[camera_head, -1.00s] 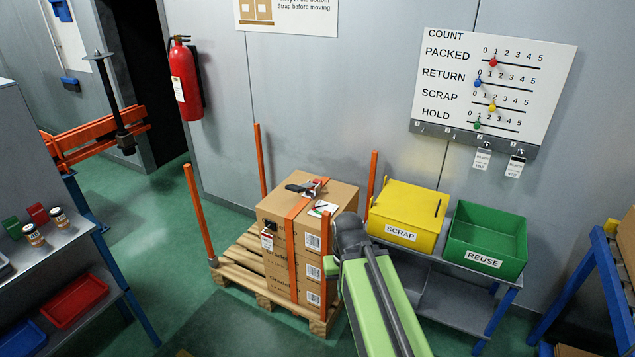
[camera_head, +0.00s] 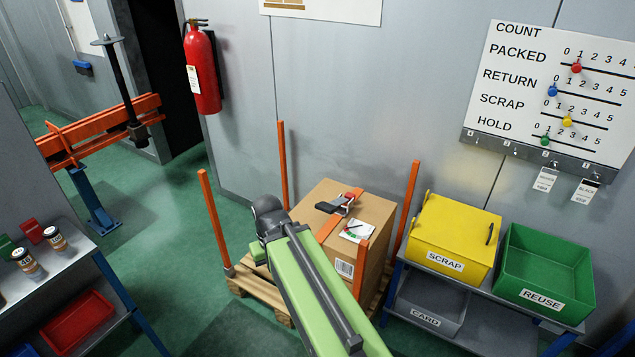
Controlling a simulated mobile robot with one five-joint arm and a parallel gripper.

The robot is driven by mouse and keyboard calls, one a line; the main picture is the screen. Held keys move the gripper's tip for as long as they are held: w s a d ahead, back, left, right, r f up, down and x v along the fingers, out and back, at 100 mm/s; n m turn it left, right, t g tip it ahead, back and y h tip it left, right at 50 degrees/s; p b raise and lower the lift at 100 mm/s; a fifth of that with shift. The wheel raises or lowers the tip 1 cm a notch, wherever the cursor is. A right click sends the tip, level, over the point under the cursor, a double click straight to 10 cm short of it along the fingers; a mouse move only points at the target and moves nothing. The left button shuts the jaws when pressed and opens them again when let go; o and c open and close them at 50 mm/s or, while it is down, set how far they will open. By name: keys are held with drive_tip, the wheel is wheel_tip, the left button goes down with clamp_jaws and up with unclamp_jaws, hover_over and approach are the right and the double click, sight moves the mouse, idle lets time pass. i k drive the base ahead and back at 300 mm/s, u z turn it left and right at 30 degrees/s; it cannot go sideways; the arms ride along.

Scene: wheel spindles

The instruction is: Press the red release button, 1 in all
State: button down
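A black strap buckle (camera_head: 336,204) with a small red part (camera_head: 350,197) sits on top of the strapped cardboard box (camera_head: 365,207). I cannot tell whether the red part is the release button. The orange strap (camera_head: 328,228) runs over the box. My green arm reaches up from the bottom of the picture, in front of the box's left side, and ends in a dark rounded joint left of the buckle. My gripper itself does not show; the arm hides the lower left of the box.
The box stands on a wooden pallet (camera_head: 262,291) between orange posts (camera_head: 213,220). A yellow SCRAP bin (camera_head: 455,235) and green REUSE bin (camera_head: 545,270) stand to the right. A shelf (camera_head: 60,262) with jars is at left. Green floor (camera_head: 165,235) is open between.

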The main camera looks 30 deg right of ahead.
sight(348, 196)
drive_tip(key=u, duration=0.2)
drive_tip(key=i, duration=1.1)
drive_tip(key=z, duration=0.15)
